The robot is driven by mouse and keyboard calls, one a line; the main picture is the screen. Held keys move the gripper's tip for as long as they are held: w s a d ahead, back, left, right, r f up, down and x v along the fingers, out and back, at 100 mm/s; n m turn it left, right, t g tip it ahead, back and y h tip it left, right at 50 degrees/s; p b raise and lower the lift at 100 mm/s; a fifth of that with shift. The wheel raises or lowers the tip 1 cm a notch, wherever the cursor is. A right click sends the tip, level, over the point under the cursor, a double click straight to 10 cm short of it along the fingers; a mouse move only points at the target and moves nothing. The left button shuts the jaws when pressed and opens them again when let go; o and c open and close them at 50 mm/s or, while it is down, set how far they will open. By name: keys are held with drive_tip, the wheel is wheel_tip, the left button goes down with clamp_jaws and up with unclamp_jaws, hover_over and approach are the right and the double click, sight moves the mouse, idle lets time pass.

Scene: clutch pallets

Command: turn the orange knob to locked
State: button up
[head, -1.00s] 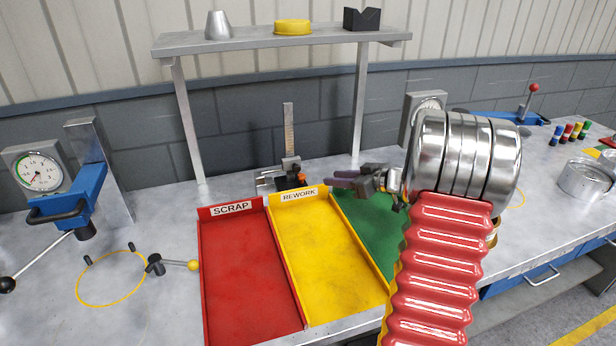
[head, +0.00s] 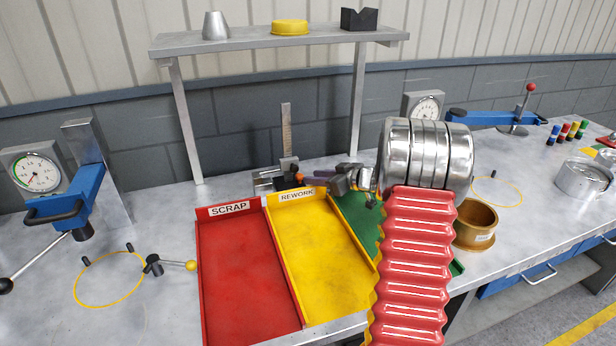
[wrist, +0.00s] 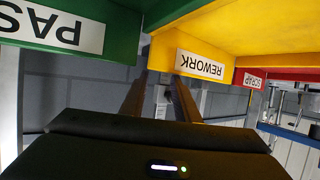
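The orange knob (head: 299,177) shows as a small orange patch at the foot of the upright height gauge (head: 287,130), behind the yellow rework tray in the head view. Its setting is too small to read. My gripper (head: 318,179) is just right of the knob, its fingers pointing left toward it. Whether they touch it I cannot tell. In the wrist view my gripper's two fingers (wrist: 161,95) stand apart with a gap between them. Grey metal parts show in that gap; the knob cannot be made out there.
The red scrap tray (head: 203,270), yellow rework tray (head: 320,270) and green tray (head: 352,212) lie in front of the gauge. A shelf (head: 250,42) stands over it on two posts. A brass-coloured cup (head: 476,225) is right of my arm. A dial gauge stand (head: 35,172) is at left.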

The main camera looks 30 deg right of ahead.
sight(301, 177)
drive_tip(key=x, duration=0.5)
drive_tip(key=shift+w+f, duration=0.2)
drive_tip(key=shift+w, duration=0.1)
drive_tip(key=shift+c, duration=0.6)
